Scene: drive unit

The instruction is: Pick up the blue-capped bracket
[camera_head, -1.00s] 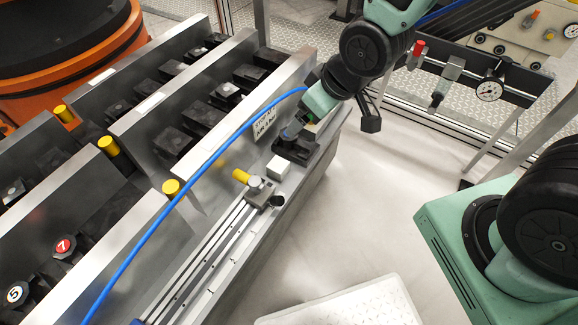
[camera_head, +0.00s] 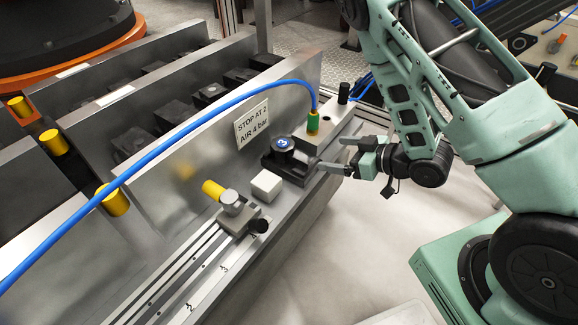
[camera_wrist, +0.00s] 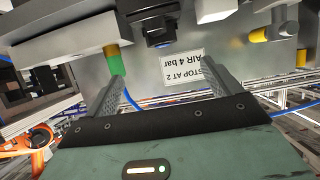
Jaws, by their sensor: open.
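The blue-capped bracket (camera_head: 291,162) is a dark block with a round blue-marked cap (camera_head: 283,144) on top. It sits upright at the far end of the steel bench, below the "STOP AT 2 AIR 4 bar" sign (camera_head: 252,125). My gripper (camera_head: 334,167) is to its right, its fingers spread and pointing left at the block. The fingertips are close to the block's right end; I cannot tell whether they touch. In the wrist view the dark bracket (camera_wrist: 152,17) is at the top edge, partly cut off, beyond the open fingers (camera_wrist: 160,78), with nothing between them.
A blue hose ends in a green fitting (camera_head: 313,123) on a pale block just behind the bracket. A white cube (camera_head: 266,185) and a yellow-knobbed clamp (camera_head: 236,203) stand in front of it. A steel panel rises on the left.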

